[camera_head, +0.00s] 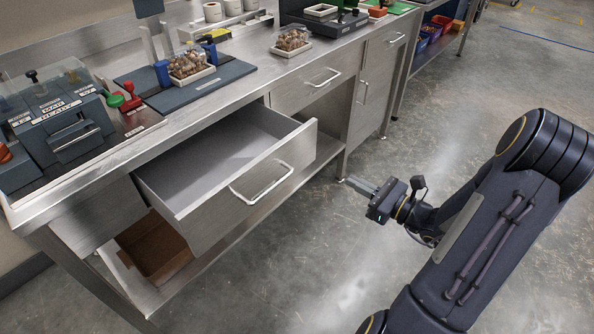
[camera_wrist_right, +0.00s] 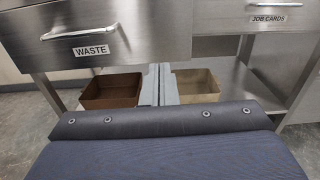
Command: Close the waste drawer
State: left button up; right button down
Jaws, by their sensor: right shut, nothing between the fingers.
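The waste drawer (camera_head: 232,197) stands pulled out from the bench at left in the head view, its grey inside showing empty. Its front has a bar handle (camera_head: 262,183). In the right wrist view the drawer front (camera_wrist_right: 130,45) carries a WASTE label and fills the upper left. My right gripper (camera_head: 360,186) is shut and empty, in front of and to the right of the drawer, apart from it. Its grey fingers (camera_wrist_right: 159,85) lie together in the wrist view, below the drawer front. My left gripper is not in view.
A brown box (camera_head: 155,247) sits on the lower shelf beneath the drawer. A closed drawer (camera_head: 315,88) is to the right; the wrist view shows a JOB CARDS drawer (camera_wrist_right: 232,17). Trays of bits and a grey machine (camera_head: 60,125) stand on the bench. The floor in front is clear.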

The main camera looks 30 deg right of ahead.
aim_at(304, 154)
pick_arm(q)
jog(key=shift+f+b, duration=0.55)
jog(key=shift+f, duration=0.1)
pick_arm(e)
jog(key=x, duration=1.4)
jog(key=shift+d+f, duration=0.1)
jog(key=shift+d, duration=0.05)
jog(key=shift+w, duration=0.15)
